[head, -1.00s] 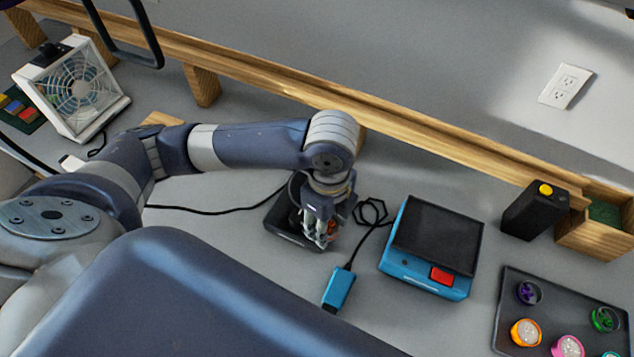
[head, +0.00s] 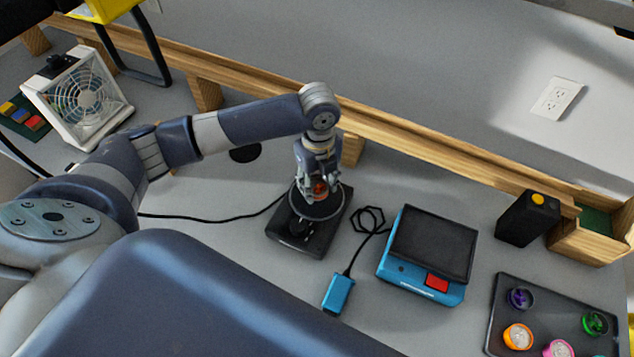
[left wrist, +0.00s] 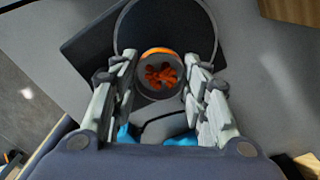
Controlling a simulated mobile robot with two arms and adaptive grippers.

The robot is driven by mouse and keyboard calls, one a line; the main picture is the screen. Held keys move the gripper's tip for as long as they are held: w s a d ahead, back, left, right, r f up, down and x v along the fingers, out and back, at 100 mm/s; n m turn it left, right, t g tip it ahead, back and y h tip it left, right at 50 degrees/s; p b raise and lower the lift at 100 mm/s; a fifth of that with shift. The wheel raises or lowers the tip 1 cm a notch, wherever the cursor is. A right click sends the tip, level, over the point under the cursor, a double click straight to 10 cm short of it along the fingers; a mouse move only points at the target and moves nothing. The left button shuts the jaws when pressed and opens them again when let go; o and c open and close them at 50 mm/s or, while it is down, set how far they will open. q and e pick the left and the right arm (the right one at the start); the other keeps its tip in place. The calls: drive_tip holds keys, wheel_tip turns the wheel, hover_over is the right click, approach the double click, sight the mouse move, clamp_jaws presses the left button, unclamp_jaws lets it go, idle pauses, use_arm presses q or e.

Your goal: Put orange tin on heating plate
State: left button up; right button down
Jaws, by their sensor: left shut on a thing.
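My left gripper (head: 319,194) is shut on the orange tin (head: 320,187), a small round tin with an orange rim. In the left wrist view the tin (left wrist: 160,72) sits between the fingertips, with orange bits inside. The heating plate (head: 296,236) is a dark device with a round plate on a black base. The gripper and tin are over its round plate in the head view. I cannot tell whether the tin touches the plate. The plate's round rim (left wrist: 216,35) shows around and beyond the tin in the left wrist view. My right gripper is not in view.
A blue device with a black top (head: 432,243) and a small blue box (head: 338,294) on a cable lie to the right. A dark tray (head: 497,318) holds several coloured tins. A black box (head: 527,219) stands behind. A white fan (head: 84,97) is at left.

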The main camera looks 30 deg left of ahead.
sight(317, 180)
use_arm(q)
drive_tip(key=shift+w+a, duration=0.4)
drive_tip(key=shift+w, duration=0.25)
wheel_tip(317, 180, down, 3)
drive_tip(key=shift+r+p, duration=0.1)
drive_tip(key=shift+p, duration=0.55)
drive_tip(key=shift+f, duration=0.45)
drive_tip(key=shift+f, duration=0.1)
drive_tip(key=o, duration=1)
drive_tip(key=shift+r+b, duration=0.7)
drive_tip(key=shift+r, duration=3.2)
